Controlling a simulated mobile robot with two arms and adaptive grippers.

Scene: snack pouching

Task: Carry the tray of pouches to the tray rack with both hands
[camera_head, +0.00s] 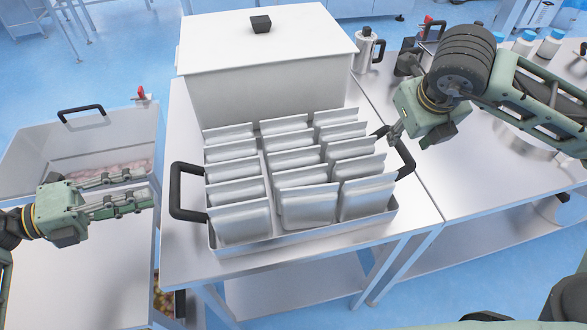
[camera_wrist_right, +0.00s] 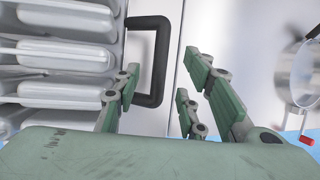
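The steel tray (camera_head: 310,239) sits on the metal table, filled with rows of silver pouches (camera_head: 305,208). Black handles stand at its left (camera_head: 175,190) and right (camera_head: 409,162) ends. My left gripper (camera_head: 148,190) is open and empty, a short way left of the left handle, fingers pointing towards it. My right gripper (camera_head: 391,136) is at the right handle, by its far end. In the right wrist view the open fingers (camera_wrist_right: 168,85) stand either side of the black handle (camera_wrist_right: 157,98), without visibly closing on it. The tray rack is not identifiable.
A large white lidded box (camera_head: 265,85) stands directly behind the tray. A steel bin (camera_head: 80,140) with pinkish contents is behind my left gripper. A side counter (camera_head: 470,190) on the right holds a metal jug (camera_head: 366,52) and blue-capped containers (camera_head: 548,44).

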